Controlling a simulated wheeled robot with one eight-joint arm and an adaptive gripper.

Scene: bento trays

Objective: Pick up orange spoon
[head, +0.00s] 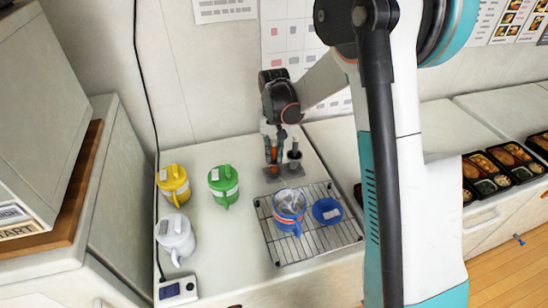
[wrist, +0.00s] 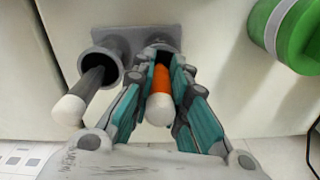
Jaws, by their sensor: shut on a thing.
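The orange spoon (wrist: 161,82) stands handle-up in a grey holder (wrist: 110,42), its orange handle with a white end toward the wrist camera. My gripper (wrist: 160,95) is around the handle, shut on it, with teal finger pads on both sides. The spoon's lower end is hidden in the holder. In the head view the orange handle (head: 273,155) shows under my gripper (head: 272,148) at the back of the counter. A dark utensil with a white end (wrist: 82,98) stands in the other cup of the holder, just left of my gripper in the wrist view.
Yellow (head: 173,184), green (head: 223,185) and white (head: 176,238) jugs stand to the left. A wire rack (head: 262,225) in front holds an open blue-rimmed jug (head: 290,207) and a blue lid (head: 327,211). Bento trays (head: 515,155) lie far right. The wall is close behind.

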